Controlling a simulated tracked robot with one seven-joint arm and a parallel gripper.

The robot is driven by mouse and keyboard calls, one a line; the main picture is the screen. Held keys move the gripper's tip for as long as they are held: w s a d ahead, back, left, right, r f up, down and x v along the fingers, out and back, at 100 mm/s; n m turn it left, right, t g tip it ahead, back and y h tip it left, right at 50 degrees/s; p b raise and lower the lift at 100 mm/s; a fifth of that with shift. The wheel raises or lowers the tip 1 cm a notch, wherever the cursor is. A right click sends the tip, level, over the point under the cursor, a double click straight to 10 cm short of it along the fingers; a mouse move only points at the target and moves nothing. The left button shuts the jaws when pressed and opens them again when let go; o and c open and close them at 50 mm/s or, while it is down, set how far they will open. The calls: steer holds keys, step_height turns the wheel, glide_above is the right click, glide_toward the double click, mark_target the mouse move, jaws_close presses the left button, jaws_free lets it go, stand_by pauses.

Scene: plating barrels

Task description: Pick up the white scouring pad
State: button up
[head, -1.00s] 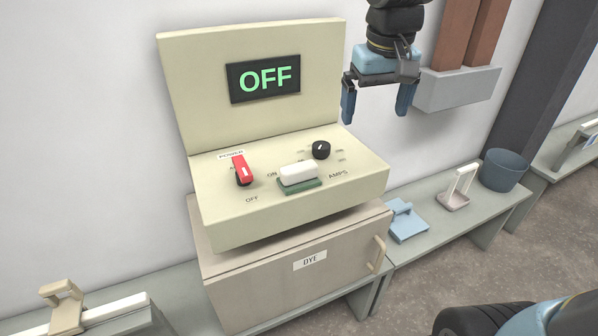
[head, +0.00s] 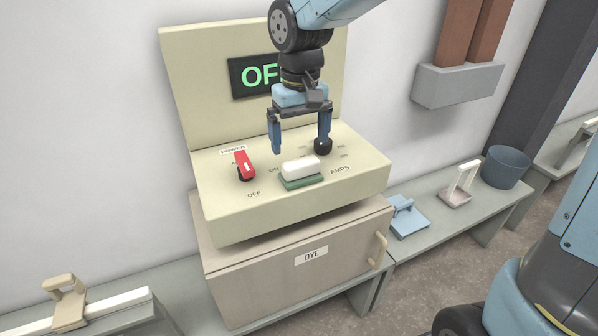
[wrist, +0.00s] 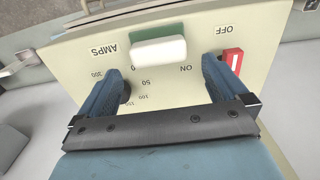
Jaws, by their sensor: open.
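The white scouring pad (head: 300,167) is a white block with a green layer under it, lying on the sloping cream control panel (head: 238,213), between the red power lever and the black amps knob. My gripper (head: 300,147) is open and empty, pointing down above the panel, just behind and above the pad. In the wrist view the pad (wrist: 158,52) shows past the gap between the open blue fingers (wrist: 160,72), apart from them. The black knob (head: 323,146) is close to the right finger in the head view, and partly hidden by a finger in the wrist view.
The red power lever (head: 244,165) stands left of the pad. A display (head: 250,76), partly hidden by my arm, rises behind. The panel sits on a cabinet marked DYE (head: 290,280). A blue handled tool (head: 407,218), a pale handled tool (head: 460,185) and a blue-grey bucket (head: 506,166) stand right.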

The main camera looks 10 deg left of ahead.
mark_target(301, 162)
steer(key=shift+w+f, duration=0.15)
steer(key=shift+f, duration=3.55)
steer(key=c, duration=0.8)
steer(key=shift+r, duration=0.15)
